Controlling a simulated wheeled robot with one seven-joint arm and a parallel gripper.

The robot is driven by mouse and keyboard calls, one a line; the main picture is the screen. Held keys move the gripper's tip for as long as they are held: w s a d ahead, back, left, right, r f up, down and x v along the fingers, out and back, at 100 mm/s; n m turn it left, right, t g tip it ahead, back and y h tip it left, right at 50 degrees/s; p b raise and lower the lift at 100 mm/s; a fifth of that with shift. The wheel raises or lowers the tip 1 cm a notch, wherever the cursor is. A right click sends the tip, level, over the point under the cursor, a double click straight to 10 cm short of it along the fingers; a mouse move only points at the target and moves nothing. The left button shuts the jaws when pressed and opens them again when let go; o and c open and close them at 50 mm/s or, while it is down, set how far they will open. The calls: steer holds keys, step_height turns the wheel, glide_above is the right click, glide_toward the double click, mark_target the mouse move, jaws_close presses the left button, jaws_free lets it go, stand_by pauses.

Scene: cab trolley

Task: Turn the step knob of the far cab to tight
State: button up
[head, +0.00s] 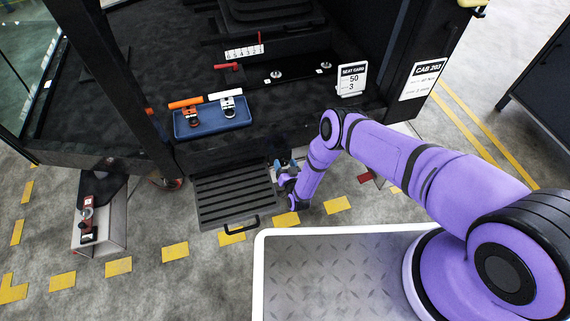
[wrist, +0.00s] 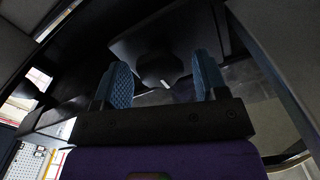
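The step knob (wrist: 160,68) is a dark, many-sided knob with a short white mark on its lower edge, on a dark plate in the wrist view. My gripper (wrist: 163,80) is open, with a blue ribbed fingertip on each side of the knob as seen. I see no finger touching it, and cannot tell how deep it sits between them. In the head view my gripper (head: 285,168) is low at the right side of the ribbed black step (head: 235,188), under the cab floor's edge. The knob is hidden there. Any tight or loose marking is not legible.
A blue tray (head: 212,132) with an orange-handled and a white-handled tool lies on the cab floor. A seat card (head: 351,79) and a cab sign (head: 424,78) stand right of it. A grey box (head: 100,222) stands left. My base deck is close in front.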

steer(key=v, duration=1)
steer(key=shift+s, duration=0.35)
steer(key=shift+d, duration=0.1)
